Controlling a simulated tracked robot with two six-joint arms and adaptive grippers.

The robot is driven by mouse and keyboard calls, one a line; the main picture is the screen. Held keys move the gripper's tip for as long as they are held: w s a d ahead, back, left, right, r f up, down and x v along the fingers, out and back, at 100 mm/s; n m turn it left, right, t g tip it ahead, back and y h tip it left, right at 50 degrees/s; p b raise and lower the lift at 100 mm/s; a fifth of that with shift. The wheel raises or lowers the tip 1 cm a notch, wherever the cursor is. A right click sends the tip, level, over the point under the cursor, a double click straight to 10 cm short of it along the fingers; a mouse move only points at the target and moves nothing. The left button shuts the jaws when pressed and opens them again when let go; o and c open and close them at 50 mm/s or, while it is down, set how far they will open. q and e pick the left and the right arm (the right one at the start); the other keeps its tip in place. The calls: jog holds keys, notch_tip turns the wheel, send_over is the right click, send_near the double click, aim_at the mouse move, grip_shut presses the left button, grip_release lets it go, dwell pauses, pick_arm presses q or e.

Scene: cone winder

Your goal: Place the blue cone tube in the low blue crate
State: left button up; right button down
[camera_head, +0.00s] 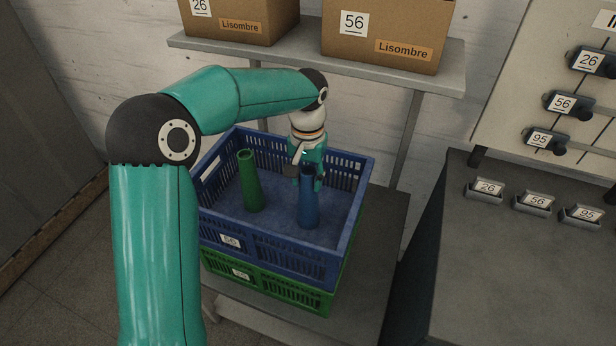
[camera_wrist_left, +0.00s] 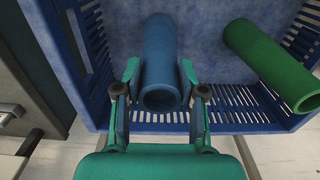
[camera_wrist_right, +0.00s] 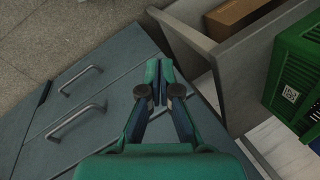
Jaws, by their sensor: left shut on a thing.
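The blue cone tube (camera_head: 308,206) stands upright inside the blue crate (camera_head: 352,222), its lower end at or very near the crate floor. My left gripper (camera_head: 308,175) is shut on the tube's upper part from above. In the left wrist view, the two fingers (camera_wrist_left: 159,76) sit on either side of the tube (camera_wrist_left: 160,55), below its open top end. The crate floor and slotted wall (camera_wrist_left: 240,115) show around it. My right gripper (camera_wrist_right: 159,72) is outside the head view; in its wrist view its fingertips are together with nothing between them.
A green cone tube (camera_head: 250,182) stands in the crate, left of the blue one. A green crate (camera_head: 300,293) is under the blue crate. Cardboard boxes (camera_head: 385,30) sit on the shelf behind. The right wrist view shows grey drawers (camera_wrist_right: 85,100) and a green crate (camera_wrist_right: 295,75).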

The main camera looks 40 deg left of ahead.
pick_arm(q)
jog(key=o, duration=1)
notch_tip(320, 180, up, 12)
jog(key=shift+r+p, duration=0.1)
jog(key=shift+p, duration=0.2)
jog(key=shift+d, duration=0.1)
dwell(0.3)
